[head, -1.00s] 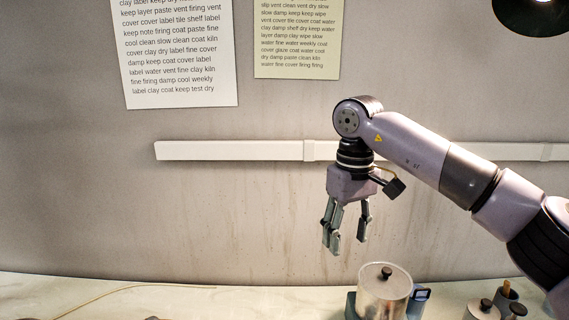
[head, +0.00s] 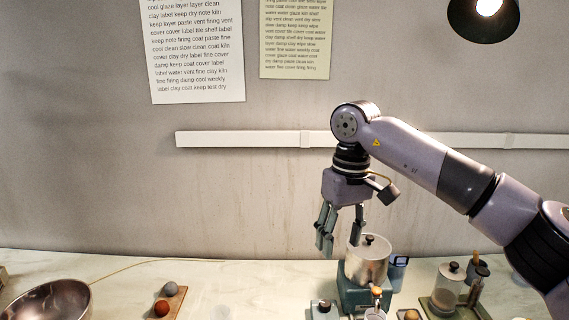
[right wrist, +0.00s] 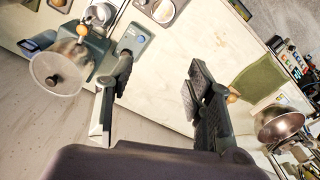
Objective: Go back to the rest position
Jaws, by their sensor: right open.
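My right gripper (head: 341,232) hangs fingers-down above the worktop in the head view, open and empty. The pot (right wrist: 60,72) shows there at the left. My left gripper is not in view.
A metal bowl (head: 55,300) stands at the left, beside a small board with a grey and a reddish ball (head: 161,308). Lidded jars (head: 450,285) stand on a tray at the right. The worktop (head: 240,290) between the balls and the machine is mostly clear.

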